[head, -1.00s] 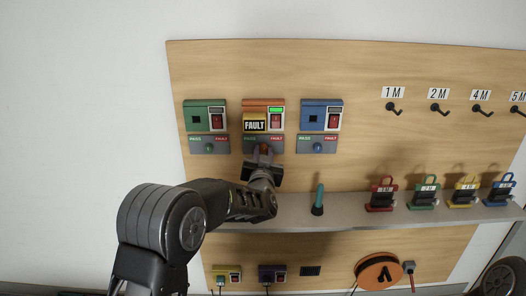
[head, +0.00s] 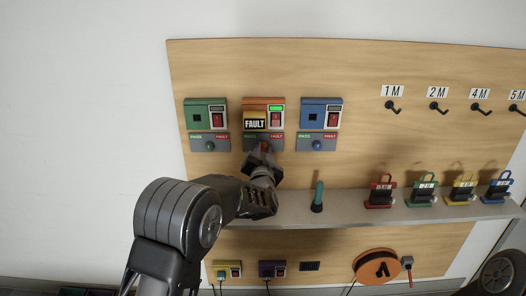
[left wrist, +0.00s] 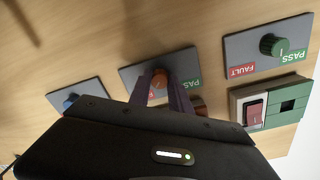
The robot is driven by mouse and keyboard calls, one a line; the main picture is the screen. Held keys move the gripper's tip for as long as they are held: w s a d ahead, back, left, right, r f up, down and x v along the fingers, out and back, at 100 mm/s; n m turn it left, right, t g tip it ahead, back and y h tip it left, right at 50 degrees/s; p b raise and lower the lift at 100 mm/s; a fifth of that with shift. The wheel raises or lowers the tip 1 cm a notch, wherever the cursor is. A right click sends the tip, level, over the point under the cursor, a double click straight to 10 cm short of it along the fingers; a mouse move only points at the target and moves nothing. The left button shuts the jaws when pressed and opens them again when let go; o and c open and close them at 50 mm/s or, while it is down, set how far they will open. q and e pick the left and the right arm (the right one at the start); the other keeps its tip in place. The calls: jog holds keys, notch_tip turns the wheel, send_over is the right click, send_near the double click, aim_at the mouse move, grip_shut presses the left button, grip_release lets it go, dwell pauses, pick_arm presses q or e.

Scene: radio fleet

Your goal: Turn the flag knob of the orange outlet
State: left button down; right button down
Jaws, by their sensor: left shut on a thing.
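The orange outlet (head: 264,103) is on the wooden board, with a lit green display, a red switch and a FAULT sign (head: 255,124). Its grey PASS/FAULT plate is just below. The orange flag knob (left wrist: 160,78) shows between my finger tips in the left wrist view; the fingers cover part of it. My left gripper (head: 264,153) is shut on this knob, reaching up from below. The knob's exact pointing direction is hard to tell. My right gripper is not in view.
A green outlet (head: 205,105) with its knob (head: 209,146) is at the left, and a blue outlet (head: 321,104) with its knob (head: 317,145) at the right. A shelf (head: 345,222) below holds a teal-handled tool (head: 318,196) and several coloured locks.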

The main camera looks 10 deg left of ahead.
pick_arm(q)
jog(key=c, duration=1.2)
grip_release()
jog(key=shift+s, duration=0.1)
jog(key=b+v, duration=0.1)
jog(key=v, duration=0.6)
jog(key=shift+s+d, duration=0.1)
jog(key=shift+s, duration=0.25)
